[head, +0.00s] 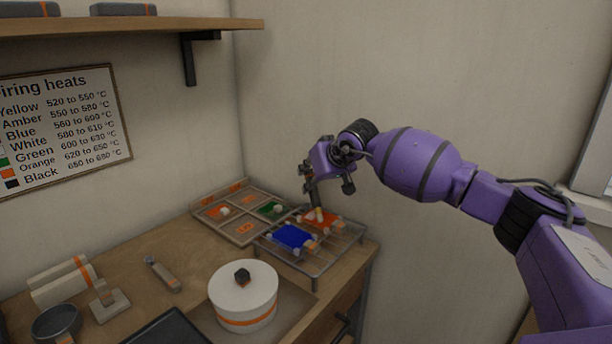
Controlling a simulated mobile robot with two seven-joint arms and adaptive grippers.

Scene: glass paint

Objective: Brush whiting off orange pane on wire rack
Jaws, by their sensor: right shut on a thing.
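The wire rack (318,272) stands at the right end of the bench. The orange pane (329,222) lies on its back part, with a blue pane (291,236) in front and to the left. My right gripper (318,190) is over the orange pane, pointing down. It is shut on a slim dark-handled tool, apparently a brush (318,203), whose pale lower end is at the pane; I cannot tell whether it touches. My left gripper is out of view.
A compartmented tray (243,228) with a green pane sits left of the rack, by the wall. A white lidded pot (243,298) stands in front. A small handled tool (162,274) lies further left. A shelf (130,26) hangs above the bench at left.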

